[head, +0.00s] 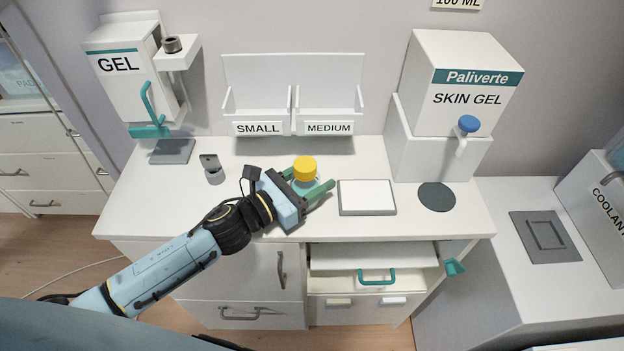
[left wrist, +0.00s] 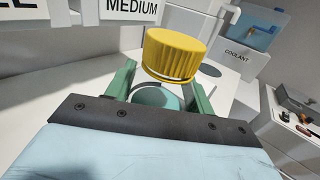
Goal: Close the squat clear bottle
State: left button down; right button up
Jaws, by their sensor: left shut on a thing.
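The squat clear bottle (head: 304,186) stands on the white counter, mostly hidden by my left gripper. A ribbed yellow cap (head: 305,168) is at its top; it also shows large in the left wrist view (left wrist: 174,54). I cannot tell whether the cap is fully seated or loose. My left gripper (head: 308,181) reaches in from the left, with its green fingers on either side of the bottle, shut on its body below the cap. In the left wrist view the pale round bottle (left wrist: 158,98) shows between the fingers. My right gripper is not in view.
A white scale-like pad (head: 367,197) and a dark disc (head: 436,197) lie to the right. Behind are the GEL dispenser (head: 120,88), SMALL and MEDIUM bins (head: 293,75) and the SKIN GEL dispenser (head: 460,85). A drawer (head: 373,256) is partly open below.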

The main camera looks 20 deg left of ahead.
pick_arm(q)
jog(key=shift+f, duration=0.2)
jog(key=c, duration=1)
grip_release()
jog(key=shift+f, duration=0.15)
jog(key=o, duration=0.4)
jog(key=shift+o, duration=0.2)
jog(key=shift+r, duration=0.2)
jog(key=shift+s+a, duration=0.1)
jog(key=shift+s, duration=0.1)
jog(key=b+v, duration=0.1)
jog(key=v, duration=0.9)
jog(key=shift+v, duration=0.8)
